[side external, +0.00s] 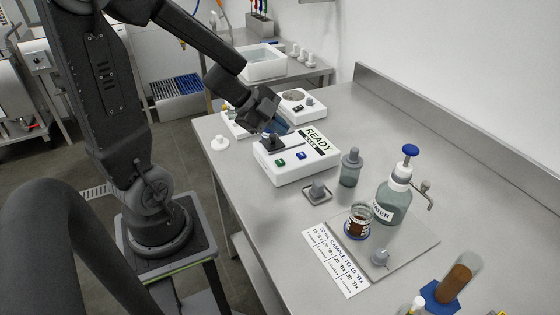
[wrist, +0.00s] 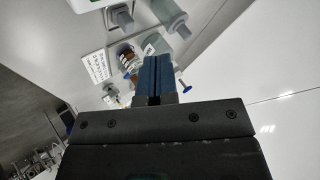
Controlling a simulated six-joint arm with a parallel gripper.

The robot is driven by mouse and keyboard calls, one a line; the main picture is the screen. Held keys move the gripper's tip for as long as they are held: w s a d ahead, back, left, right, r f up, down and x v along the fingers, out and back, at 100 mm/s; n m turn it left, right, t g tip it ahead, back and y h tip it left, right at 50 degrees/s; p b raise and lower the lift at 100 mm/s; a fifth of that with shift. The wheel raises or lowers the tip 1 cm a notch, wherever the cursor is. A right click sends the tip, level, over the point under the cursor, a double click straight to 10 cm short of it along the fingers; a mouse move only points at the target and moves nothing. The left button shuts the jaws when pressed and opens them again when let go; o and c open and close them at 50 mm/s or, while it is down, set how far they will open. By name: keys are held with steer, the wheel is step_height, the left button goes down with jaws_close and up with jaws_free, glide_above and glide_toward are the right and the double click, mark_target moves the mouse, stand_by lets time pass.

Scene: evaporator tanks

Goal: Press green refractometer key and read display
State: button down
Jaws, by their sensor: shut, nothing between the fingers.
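The white refractometer (side external: 310,167) stands on the steel bench. Its display (side external: 316,139) reads READY, with a smaller second line I cannot make out. The green key (side external: 280,162) is on its front left, and a blue key (side external: 300,156) is to the right of it. A dark fitting (side external: 272,144) sits on its top left. My gripper (side external: 279,127) is above the back left of the refractometer, beyond the green key and apart from it. Its blue fingers are shut and empty, as the wrist view (wrist: 156,79) also shows. The green key is not clearly visible there.
A grey-stoppered bottle (side external: 351,168) and a small square-based grey piece (side external: 317,190) stand right of the refractometer. Further right are a water bottle (side external: 392,200), a beaker (side external: 358,222) and a label card (side external: 338,262). A white balance (side external: 305,105) is behind. Bench in front is clear.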

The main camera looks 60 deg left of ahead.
mark_target(279, 163)
steer(key=shift+f, duration=3.4)
steer(key=shift+f, duration=0.15)
steer(key=shift+f, duration=0.3)
steer(key=shift+f, duration=0.45)
steer(key=shift+r, duration=0.9)
steer(key=shift+r, duration=2.55)
